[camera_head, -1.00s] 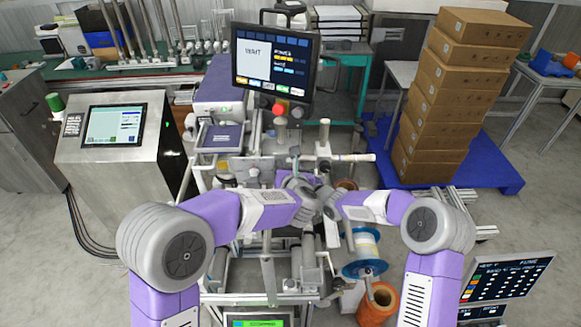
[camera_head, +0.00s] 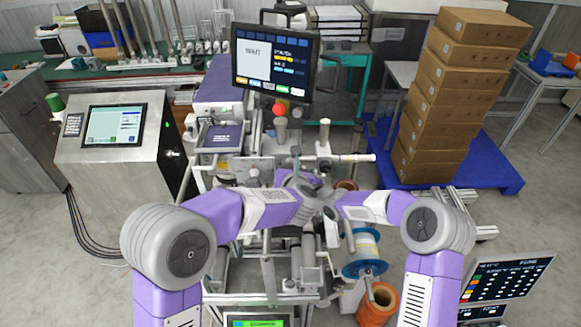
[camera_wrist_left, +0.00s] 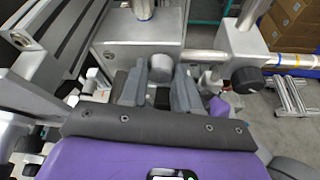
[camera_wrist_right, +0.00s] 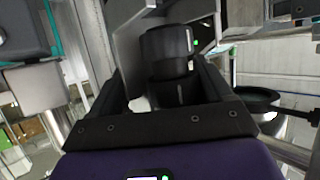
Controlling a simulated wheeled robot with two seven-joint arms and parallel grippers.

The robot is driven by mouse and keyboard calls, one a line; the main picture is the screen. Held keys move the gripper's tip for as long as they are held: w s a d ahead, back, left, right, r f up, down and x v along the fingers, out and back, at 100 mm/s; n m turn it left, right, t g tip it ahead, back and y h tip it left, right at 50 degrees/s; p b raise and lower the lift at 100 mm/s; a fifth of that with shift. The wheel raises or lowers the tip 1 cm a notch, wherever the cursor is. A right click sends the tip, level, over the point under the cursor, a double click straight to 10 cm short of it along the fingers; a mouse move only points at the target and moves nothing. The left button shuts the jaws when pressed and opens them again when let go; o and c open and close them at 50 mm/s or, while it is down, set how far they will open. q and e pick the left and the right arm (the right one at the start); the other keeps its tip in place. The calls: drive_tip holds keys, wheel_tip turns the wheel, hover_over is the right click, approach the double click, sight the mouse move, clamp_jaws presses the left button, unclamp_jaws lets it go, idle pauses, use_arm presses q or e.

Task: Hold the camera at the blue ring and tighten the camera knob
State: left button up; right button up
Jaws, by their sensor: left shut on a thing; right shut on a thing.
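In the left wrist view, my left gripper (camera_wrist_left: 160,84) has its two fingers on either side of a round grey knob (camera_wrist_left: 160,67) on the front of a metal block. It is shut on this knob. In the right wrist view, my right gripper (camera_wrist_right: 172,88) is shut on the black cylindrical camera (camera_wrist_right: 167,52), which sits between its fingers beneath a metal bracket. I cannot make out a blue ring on the camera. In the head view, both hands meet at the middle of the machine, and their fingertips are hidden there.
A black knob (camera_wrist_left: 247,80) on a second metal block and a horizontal rod (camera_wrist_left: 290,60) are right of my left gripper. A touch screen (camera_head: 275,62) stands above the machine. A blue-flanged reel (camera_head: 364,253) and an orange reel (camera_head: 378,305) are below my right forearm.

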use_arm(q)
drive_tip(key=shift+d, duration=0.15)
drive_tip(key=shift+s+d+f+m+t+y, duration=0.15)
drive_tip(key=shift+m+y, duration=0.45)
drive_tip(key=shift+m, duration=0.45)
drive_tip(key=shift+w+m+t+y, duration=0.1)
drive_tip(key=shift+m+t+y, duration=0.1)
drive_tip(key=shift+m+y, duration=0.6)
drive_tip(key=shift+s+d+f+m+t+y, duration=0.15)
drive_tip(key=shift+m+y, duration=0.25)
drive_tip(key=shift+m, duration=0.85)
drive_tip(key=shift+w, duration=0.1)
drive_tip(key=o, duration=0.9)
drive_tip(key=shift+r, duration=0.1)
drive_tip(key=shift+o, duration=0.8)
drive_tip(key=shift+a, duration=0.1)
drive_tip(key=v, duration=1.2)
